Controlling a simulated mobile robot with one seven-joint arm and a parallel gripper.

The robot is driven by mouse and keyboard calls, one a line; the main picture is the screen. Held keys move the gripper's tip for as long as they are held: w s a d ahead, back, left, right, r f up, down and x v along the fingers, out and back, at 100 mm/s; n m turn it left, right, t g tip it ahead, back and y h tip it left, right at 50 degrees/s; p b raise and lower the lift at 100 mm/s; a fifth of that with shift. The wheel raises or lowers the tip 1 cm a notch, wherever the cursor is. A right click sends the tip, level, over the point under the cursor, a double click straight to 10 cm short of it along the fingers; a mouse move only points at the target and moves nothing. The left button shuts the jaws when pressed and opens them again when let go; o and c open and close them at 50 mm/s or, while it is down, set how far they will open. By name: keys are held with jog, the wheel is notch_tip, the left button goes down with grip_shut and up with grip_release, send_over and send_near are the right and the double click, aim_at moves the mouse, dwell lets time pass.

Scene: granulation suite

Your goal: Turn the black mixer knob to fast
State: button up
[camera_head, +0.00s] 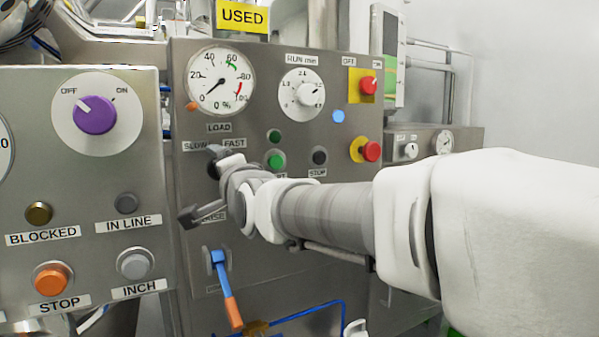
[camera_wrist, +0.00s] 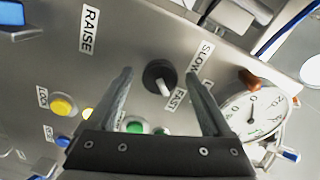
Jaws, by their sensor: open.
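The black mixer knob (camera_wrist: 160,77) is on the grey panel in the wrist view, beside the SLOW label (camera_wrist: 200,57) and the FAST label (camera_wrist: 178,100). Its pale mark points down and slightly right there, on the FAST label's side; I cannot tell the exact setting. My gripper (camera_wrist: 160,73) is open, one finger on each side of the knob with gaps between. Contact is not visible. In the head view my gripper (camera_head: 202,188) is at the panel below the SLOW and FAST labels and hides much of the knob area.
Green buttons (camera_head: 275,158) and a black STOP button (camera_head: 320,157) are just right of my gripper. A blue and orange lever (camera_head: 225,285) hangs below it. The load dial (camera_head: 220,82) is above. A nearer panel with a purple knob (camera_head: 95,115) stands to the left.

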jog(key=p+v, duration=0.2)
jog(key=v, duration=1.5)
jog(key=shift+d, duration=0.2)
jog(key=shift+s+f, duration=0.1)
jog(key=s+d+f+n+g+h, duration=0.1)
jog(key=d+f+n+g+h, duration=0.4)
jog(key=d+f, duration=0.7)
jog(key=s+d+f+n+g+h, duration=0.3)
jog(key=s+d+f+g+h, duration=0.1)
jog(key=s+d+f, duration=0.6)
notch_tip(320, 180, up, 23)
jog(key=p, duration=2.4)
jog(key=shift+s+d+r+g, duration=0.15)
jog(key=shift+s+d+g, duration=0.05)
jog(key=shift+s+g, duration=0.25)
